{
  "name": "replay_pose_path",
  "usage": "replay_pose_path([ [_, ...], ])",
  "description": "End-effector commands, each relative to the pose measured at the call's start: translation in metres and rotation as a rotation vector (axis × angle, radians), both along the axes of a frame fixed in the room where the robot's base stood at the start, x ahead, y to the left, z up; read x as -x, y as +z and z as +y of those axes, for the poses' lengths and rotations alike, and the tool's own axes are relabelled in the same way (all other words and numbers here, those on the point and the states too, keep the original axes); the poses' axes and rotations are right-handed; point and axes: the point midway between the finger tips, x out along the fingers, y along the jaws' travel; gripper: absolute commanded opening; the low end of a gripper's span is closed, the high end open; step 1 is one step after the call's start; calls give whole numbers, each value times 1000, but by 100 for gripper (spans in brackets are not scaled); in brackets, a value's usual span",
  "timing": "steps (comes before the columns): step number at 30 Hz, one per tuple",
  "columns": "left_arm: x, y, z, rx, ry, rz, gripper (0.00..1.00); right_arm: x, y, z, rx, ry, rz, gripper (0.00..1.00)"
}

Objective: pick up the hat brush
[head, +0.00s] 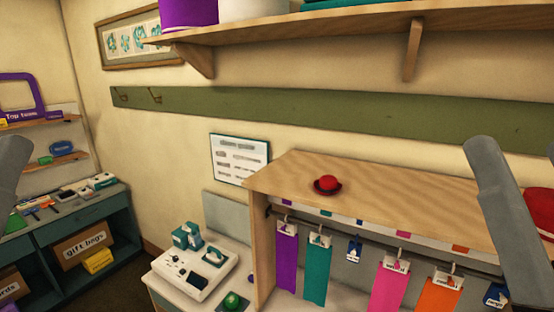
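I cannot make out a hat brush with certainty in the head view. A small red, rounded object with a dark, wide base (327,185) sits on top of the wooden rack and looks like a little hat. Several small tools (45,207) lie on the far-left counter, too small to tell apart. Grey links of my arms show at the left and right picture edges. No fingertips of either gripper show, so I cannot see whether they are open or hold anything.
The wooden rack (400,190) has a mostly bare top, with coloured tagged strips hanging below. A white device (195,270) stands on a low counter, with a green-topped item (232,301) beside it. A wooden shelf (350,38) overhangs above. A red object (540,208) is at the right edge.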

Motion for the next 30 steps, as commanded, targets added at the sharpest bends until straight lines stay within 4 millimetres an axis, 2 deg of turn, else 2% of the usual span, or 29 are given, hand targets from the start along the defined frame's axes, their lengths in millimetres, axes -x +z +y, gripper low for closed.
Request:
replay_pose_path([
  [1,0,0,0,0,0,0,0,12,5,0,14,-14,-33,92],
  [4,0,0,0,0,0,0,0,13,5,0,52,-52,-39,92],
  [5,0,0,0,0,0,0,4,13,5,0,55,-55,-40,92],
  [9,0,0,0,0,0,0,29,12,5,0,55,-56,-38,92],
  [11,0,0,0,0,0,0,36,12,5,0,54,-55,-38,92],
  [21,0,0,0,0,0,0,97,11,5,0,54,-55,-36,92],
  [30,0,0,0,-7,8,0,98,11,5,0,54,-55,-35,92],
])
